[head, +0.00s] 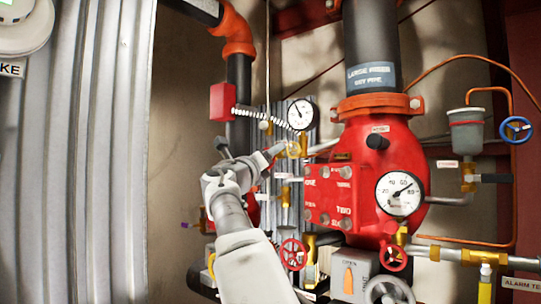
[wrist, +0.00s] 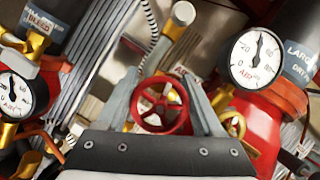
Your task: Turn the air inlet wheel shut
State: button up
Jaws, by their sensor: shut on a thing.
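In the wrist view a red spoked handwheel (wrist: 160,106) sits between the two grey fingers of my gripper (wrist: 162,90), which is shut on its rim. A small white tag (wrist: 181,71) is just beyond the wheel, its text too small to read. In the head view my gripper (head: 275,152) reaches up to the brass fittings (head: 297,149) below a small gauge. There the gripper and arm hide most of the held wheel, and I cannot read a label naming it.
The big red valve body (head: 345,190) with its pressure gauge (head: 400,194) stands to the right. Red handwheels (head: 293,254) (head: 393,258) sit lower down, and a blue one (head: 515,130) at far right. Corrugated metal (head: 80,150) fills the left. Brass pipework crowds the gripper.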

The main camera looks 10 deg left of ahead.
jog(key=o, duration=1.4)
jog(key=b+v, duration=0.9)
jog(key=v, duration=0.8)
jog(key=shift+s+f, duration=0.1)
jog(key=shift+s, duration=0.1)
